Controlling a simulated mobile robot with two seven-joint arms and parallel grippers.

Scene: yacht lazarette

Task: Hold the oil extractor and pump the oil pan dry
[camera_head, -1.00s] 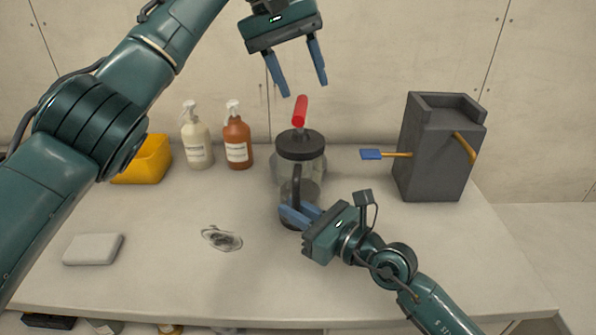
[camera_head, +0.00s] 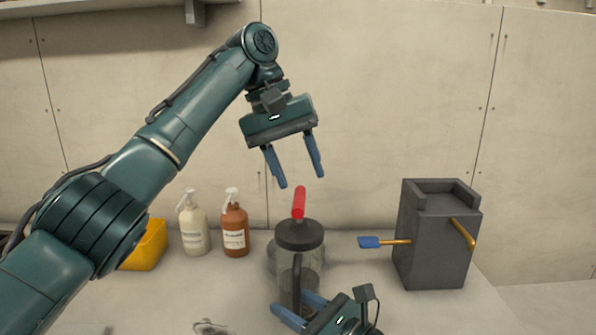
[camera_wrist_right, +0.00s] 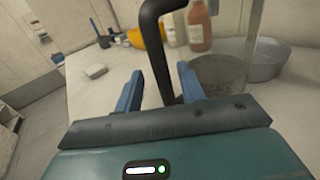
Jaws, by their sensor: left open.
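The oil extractor (camera_head: 299,236) stands upright on the counter. It has a clear body, a black lid, a black side handle (camera_wrist_right: 163,60) and a red pump grip (camera_head: 299,202) on top. A grey round pan, likely the oil pan (camera_wrist_right: 268,58), sits behind the extractor and is partly hidden by it; its contents are unclear. My left gripper (camera_head: 297,182) is open and empty, just above the red grip, not touching it. My right gripper (camera_wrist_right: 165,85) has its fingers on either side of the black handle, with a gap visible, so it looks open around it.
A dark grey box (camera_head: 432,240) with a blue-ended lever (camera_head: 369,242) stands at right.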

